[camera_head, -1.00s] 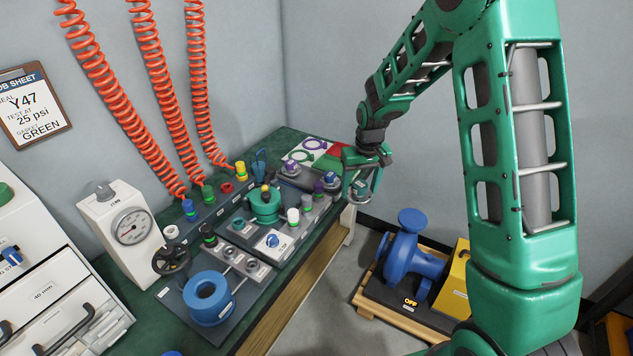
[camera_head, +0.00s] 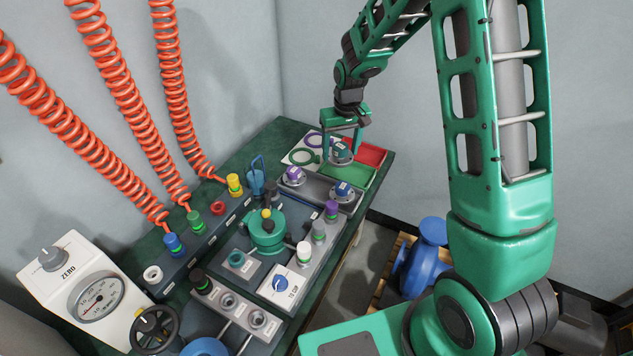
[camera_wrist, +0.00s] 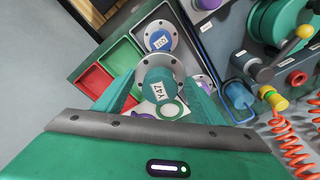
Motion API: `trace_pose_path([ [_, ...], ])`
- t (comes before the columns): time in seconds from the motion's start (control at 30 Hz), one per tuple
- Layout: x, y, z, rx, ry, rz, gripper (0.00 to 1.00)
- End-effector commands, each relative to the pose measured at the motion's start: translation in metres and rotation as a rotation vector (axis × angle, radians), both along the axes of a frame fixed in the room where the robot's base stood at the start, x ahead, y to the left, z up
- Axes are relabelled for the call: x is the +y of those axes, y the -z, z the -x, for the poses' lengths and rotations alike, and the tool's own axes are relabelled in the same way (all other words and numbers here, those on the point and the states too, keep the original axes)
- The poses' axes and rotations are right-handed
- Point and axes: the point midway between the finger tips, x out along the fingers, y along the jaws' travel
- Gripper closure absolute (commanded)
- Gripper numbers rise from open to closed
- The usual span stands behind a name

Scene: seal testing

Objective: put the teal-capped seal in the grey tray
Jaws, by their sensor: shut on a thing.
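My gripper (camera_head: 341,156) is shut on the teal-capped seal (camera_head: 341,150), a round metal flange with a teal top. In the wrist view, the seal (camera_wrist: 160,82) shows a label reading Y47 and sits between the fingers. It is held over the far end of the bench, near the white card and the colored trays. The grey tray (camera_head: 318,187) lies nearer the camera. A purple-capped seal (camera_head: 293,176) and a blue-capped seal (camera_head: 342,192) stand in it. The held seal's height above the bench is hard to tell.
A red tray (camera_head: 371,153) and a green tray (camera_head: 356,176) lie at the bench's far right. A white card (camera_head: 296,157) with rings is at the back. A teal fixture (camera_head: 266,232), several fittings and coiled orange hoses crowd the near and left side.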

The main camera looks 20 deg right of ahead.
Motion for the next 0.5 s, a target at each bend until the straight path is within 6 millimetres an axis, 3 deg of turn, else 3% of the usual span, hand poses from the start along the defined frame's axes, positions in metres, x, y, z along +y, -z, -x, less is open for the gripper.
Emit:
trace_pose_path([
  [0.5,-0.0097,0.0007,-0.0002,0.001,-0.011,0.0,0.74],
])
